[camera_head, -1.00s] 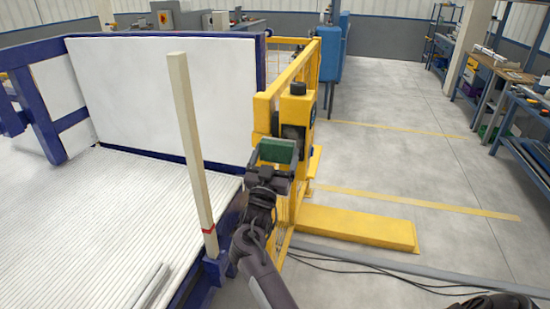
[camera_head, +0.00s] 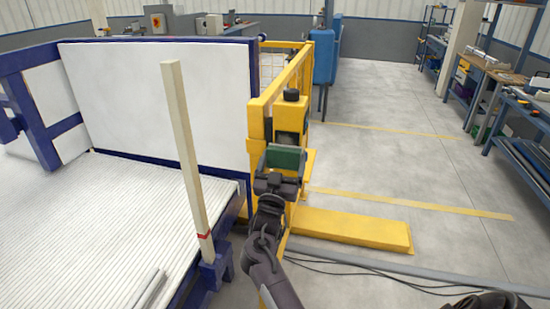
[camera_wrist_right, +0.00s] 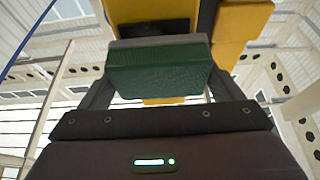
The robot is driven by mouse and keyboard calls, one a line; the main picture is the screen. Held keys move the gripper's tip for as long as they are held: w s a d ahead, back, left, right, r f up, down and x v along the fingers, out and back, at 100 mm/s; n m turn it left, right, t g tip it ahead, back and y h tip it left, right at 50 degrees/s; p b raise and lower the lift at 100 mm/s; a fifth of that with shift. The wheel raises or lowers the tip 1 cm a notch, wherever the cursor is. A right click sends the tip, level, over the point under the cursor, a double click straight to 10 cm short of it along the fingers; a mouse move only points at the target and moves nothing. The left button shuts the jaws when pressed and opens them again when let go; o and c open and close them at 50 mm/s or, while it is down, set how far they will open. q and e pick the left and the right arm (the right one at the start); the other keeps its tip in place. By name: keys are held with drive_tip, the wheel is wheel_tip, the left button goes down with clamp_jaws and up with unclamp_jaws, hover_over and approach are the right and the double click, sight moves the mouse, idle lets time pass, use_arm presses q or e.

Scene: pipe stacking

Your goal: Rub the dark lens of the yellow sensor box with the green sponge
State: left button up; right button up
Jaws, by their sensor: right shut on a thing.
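The yellow sensor box (camera_head: 291,116) with a black cap stands on the yellow frame, right of the white panel. Its dark lens (camera_wrist_right: 155,31) shows in the right wrist view as a black strip just above the sponge; the sponge hides its lower part. The green sponge (camera_head: 286,158) is a block with a grey upper edge, and it also shows in the right wrist view (camera_wrist_right: 160,68). My right gripper (camera_head: 284,169) is shut on the sponge and holds it in front of the box. I cannot tell whether sponge and lens touch. My left gripper is out of view.
A pale post (camera_head: 187,165) with a red band stands left of my right arm. The yellow fence (camera_head: 290,75) runs behind the box. A yellow floor beam (camera_head: 350,229) and dark cables (camera_head: 370,268) lie to the right. The floor further right is open.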

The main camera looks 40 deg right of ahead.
sight(297, 154)
drive_tip(key=shift+s+d+r+p, duration=0.1)
drive_tip(key=shift+s+d+p, duration=0.55)
drive_tip(key=shift+s+d, duration=0.7)
drive_tip(key=shift+r+p, duration=0.55)
drive_tip(key=shift+r, duration=0.2)
drive_tip(key=shift+w+a+b, duration=0.4)
drive_tip(key=shift+w+a, duration=0.1)
drive_tip(key=shift+w+a+b, duration=0.4)
drive_tip(key=shift+w+a, duration=0.4)
drive_tip(key=shift+w, duration=0.15)
drive_tip(key=shift+w+a+f+b, duration=0.2)
drive_tip(key=shift+w+a+b, duration=0.65)
drive_tip(key=shift+w+a, duration=0.35)
drive_tip(key=shift+d+r+p, duration=0.15)
drive_tip(key=shift+r+p, duration=0.5)
drive_tip(key=shift+r, duration=0.35)
drive_tip(key=shift+s+d+p, duration=0.75)
drive_tip(key=shift+s+d, duration=0.25)
drive_tip(key=shift+s, duration=0.15)
drive_tip(key=shift+s+d+f+p, duration=0.1)
drive_tip(key=shift+s+d+p, duration=0.55)
drive_tip(key=shift+s+d, duration=0.8)
drive_tip(key=shift+a, duration=0.1)
